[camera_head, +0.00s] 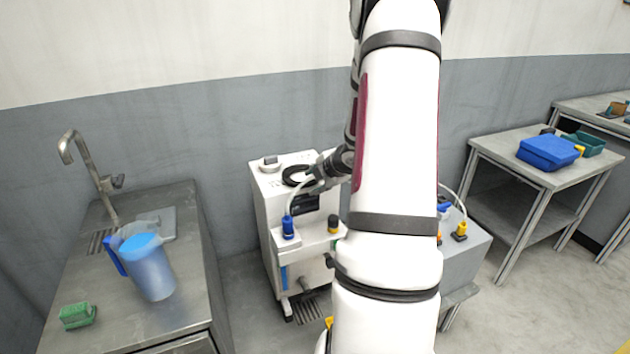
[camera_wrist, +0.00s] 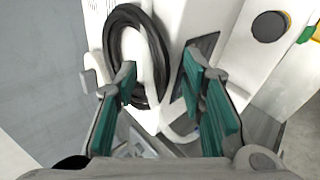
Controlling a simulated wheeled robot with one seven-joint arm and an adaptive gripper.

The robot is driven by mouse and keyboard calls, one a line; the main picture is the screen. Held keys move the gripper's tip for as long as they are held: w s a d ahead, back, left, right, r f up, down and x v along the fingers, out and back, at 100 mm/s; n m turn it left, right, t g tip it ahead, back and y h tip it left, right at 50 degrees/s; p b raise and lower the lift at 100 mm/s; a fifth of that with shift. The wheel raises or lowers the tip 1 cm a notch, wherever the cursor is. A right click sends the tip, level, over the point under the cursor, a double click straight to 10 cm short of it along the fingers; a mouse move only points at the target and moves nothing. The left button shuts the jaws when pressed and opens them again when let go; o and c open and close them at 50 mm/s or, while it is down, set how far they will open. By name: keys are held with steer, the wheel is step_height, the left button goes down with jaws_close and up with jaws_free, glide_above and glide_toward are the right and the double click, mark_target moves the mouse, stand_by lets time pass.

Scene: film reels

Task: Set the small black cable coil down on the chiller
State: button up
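The small black cable coil (camera_head: 296,175) lies on the white top of the chiller (camera_head: 264,215), near the front right part of that top. In the wrist view the coil (camera_wrist: 112,38) shows as a thick black ring with white surface inside it. My gripper (camera_head: 318,182) is just right of the coil. In the wrist view my gripper (camera_wrist: 162,75) has its green-padded fingers apart with nothing clamped between them. The left fingertip overlaps the coil's edge in the picture; I cannot tell whether it touches.
A steel sink counter (camera_head: 190,260) with a blue pitcher (camera_head: 150,270) and green sponge (camera_head: 77,315) stands left. A blue-capped bottle fitting (camera_head: 288,228) is on the chiller's front ledge. A table (camera_head: 500,150) with a blue box (camera_head: 547,152) stands right.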

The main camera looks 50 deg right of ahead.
steer(key=shift+r, duration=0.1)
steer(key=shift+s+r, duration=0.1)
steer(key=shift+r, duration=0.1)
steer(key=p+v, duration=0.4)
steer(key=v, duration=0.8)
steer(key=w+a+r+m+g+h, duration=0.3)
steer(key=a+r+m, duration=0.5)
steer(key=a+r, duration=0.6)
steer(key=s+a+m+y, duration=0.2)
steer(key=s+a, duration=0.3)
steer(key=a, duration=0.3)
steer(key=s+a+m+y, duration=0.2)
steer(key=s+a, duration=0.3)
steer(key=a, duration=0.4)
steer(key=s+a+m+g+y, duration=0.1)
steer(key=s+a+m+y, duration=0.1)
steer(key=s+a, duration=0.3)
steer(key=a, duration=0.4)
steer(key=shift+s+a+f, duration=0.2)
steer(key=shift+f, duration=0.05)
